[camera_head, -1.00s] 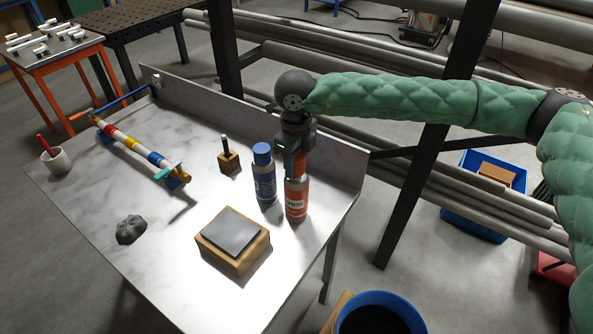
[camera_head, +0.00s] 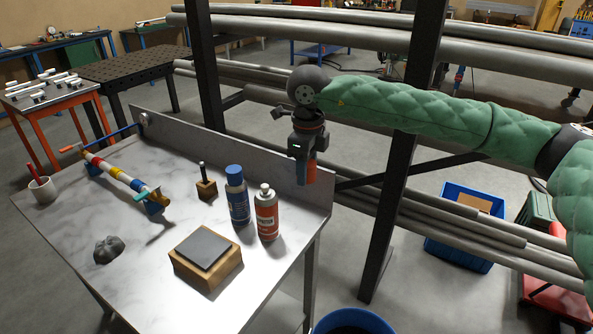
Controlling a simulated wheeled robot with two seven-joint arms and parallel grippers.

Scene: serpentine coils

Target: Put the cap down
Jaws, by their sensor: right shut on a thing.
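My right gripper (camera_head: 305,172) is shut on an orange-red cap (camera_head: 311,174). It holds the cap in the air at the far right corner of the table, to the right of the spray cans and above them. The red spray can (camera_head: 267,215) stands upright with its pale nozzle bare. The blue spray can (camera_head: 237,196) stands upright just left of it with a blue cap on. The fingers partly hide the cap. My left gripper is not in view.
The marble-topped table (camera_head: 150,248) holds a wooden block with a grey plate (camera_head: 205,250), a small wooden holder (camera_head: 206,188), a dark lump (camera_head: 109,250), a striped bar (camera_head: 122,178) and a white cup (camera_head: 43,189). A blue bin (camera_head: 352,318) stands on the floor.

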